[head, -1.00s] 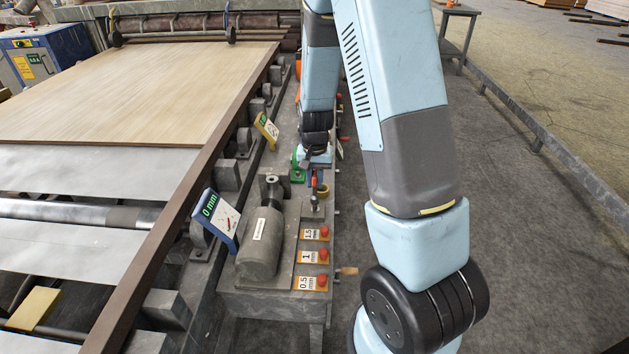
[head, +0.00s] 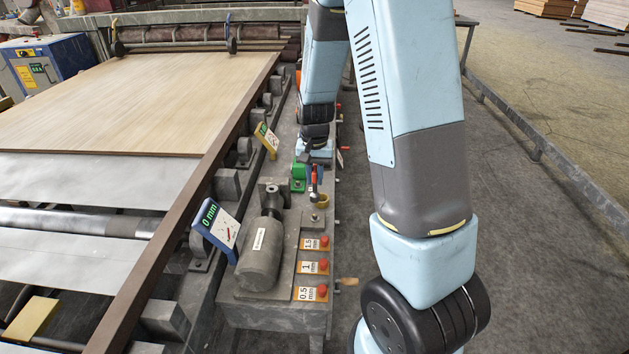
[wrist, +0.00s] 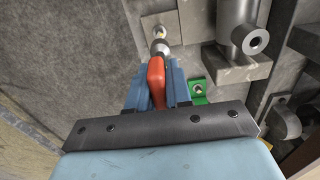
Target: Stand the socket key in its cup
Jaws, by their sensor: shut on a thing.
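The socket key has a red handle (head: 314,173) and a short metal shaft, and it also shows in the wrist view (wrist: 156,78). My gripper (wrist: 152,82) is shut on the red handle between its blue fingers. In the wrist view, pale and yellowish parts show at the key's far end. I cannot tell whether the end touches the cup.
A green block (head: 299,177) sits close left of the key. A grey motor-like cylinder (head: 262,252), a tilted "0 mm" display (head: 216,226) and several red buttons (head: 323,265) stand nearer. A brown rail (head: 190,205) runs along the left. Open floor lies right.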

